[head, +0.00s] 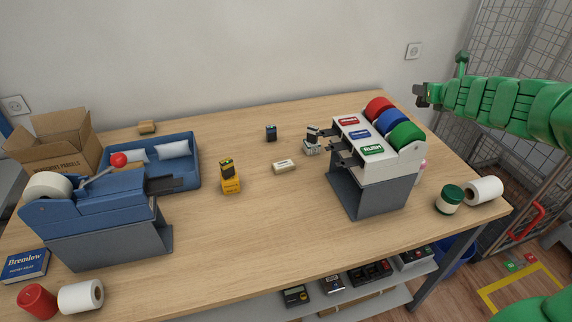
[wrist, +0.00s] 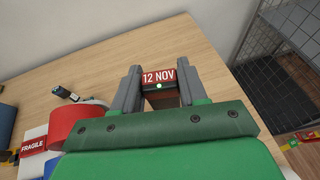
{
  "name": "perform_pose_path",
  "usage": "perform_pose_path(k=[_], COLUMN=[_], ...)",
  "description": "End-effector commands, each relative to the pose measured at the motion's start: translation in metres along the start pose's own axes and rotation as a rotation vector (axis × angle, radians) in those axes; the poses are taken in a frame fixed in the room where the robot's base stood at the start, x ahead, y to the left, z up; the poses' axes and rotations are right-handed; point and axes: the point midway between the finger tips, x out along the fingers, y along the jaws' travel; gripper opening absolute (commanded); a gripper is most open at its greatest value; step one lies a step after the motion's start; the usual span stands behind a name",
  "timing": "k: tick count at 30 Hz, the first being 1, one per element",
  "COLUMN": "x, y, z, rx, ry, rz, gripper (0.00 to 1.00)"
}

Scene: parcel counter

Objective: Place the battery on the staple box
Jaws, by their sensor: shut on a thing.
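My gripper (head: 424,95) is raised at the right, past the label dispenser and above the table's right end. In the wrist view its fingers are shut on a dark block with a red face reading "12 NOV" (wrist: 159,77), which looks like a date stamp. A small black and yellow piece (head: 227,167), perhaps the battery, stands on a yellow box (head: 231,186) left of the table's middle. The yellow box may be the staple box, but its print is too small to read. A dark blue block (head: 271,133) and a cream box (head: 284,166) lie farther right, apart from it.
A label dispenser (head: 370,145) with red, blue and green rolls stands right of centre. A blue tape dispenser (head: 100,205), blue tray (head: 183,138) and open carton (head: 62,142) fill the left. The front middle is clear.

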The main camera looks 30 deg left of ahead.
Motion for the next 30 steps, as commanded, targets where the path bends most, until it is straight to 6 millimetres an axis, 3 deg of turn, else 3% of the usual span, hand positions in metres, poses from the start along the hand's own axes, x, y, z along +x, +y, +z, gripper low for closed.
perform_pose_path(k=[14, 30], x=[0.028, 0.034], y=[0.092, 0.164], z=[0.045, 0.046], rx=[-0.030, -0.028], ry=[-0.003, -0.007], rz=[0.066, 0.072], gripper=[0.09, 0.09])
